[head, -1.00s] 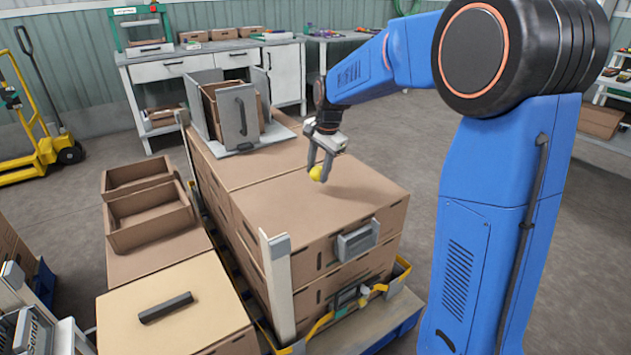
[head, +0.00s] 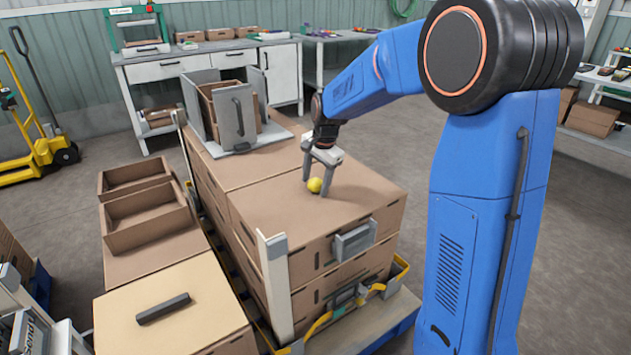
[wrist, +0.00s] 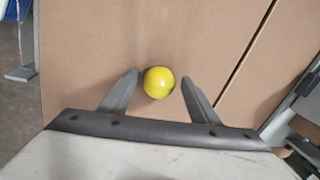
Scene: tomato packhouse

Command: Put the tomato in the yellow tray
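A round yellow tomato (head: 314,185) is on top of the brown carton stack (head: 262,205), near its middle. My gripper (head: 314,190) points down over it with its two fingers spread apart. In the wrist view, the tomato (wrist: 158,82) lies between the fingertips of my gripper (wrist: 158,80), with a gap on both sides, so the gripper is open and not holding it. I see no yellow tray in these frames.
A grey upright holder with a brown box (head: 228,110) stands at the back of the stack. Open empty cartons (head: 145,237) stand to the left. A closed carton with a black handle (head: 125,325) is at the front left. The carton top around the tomato is clear.

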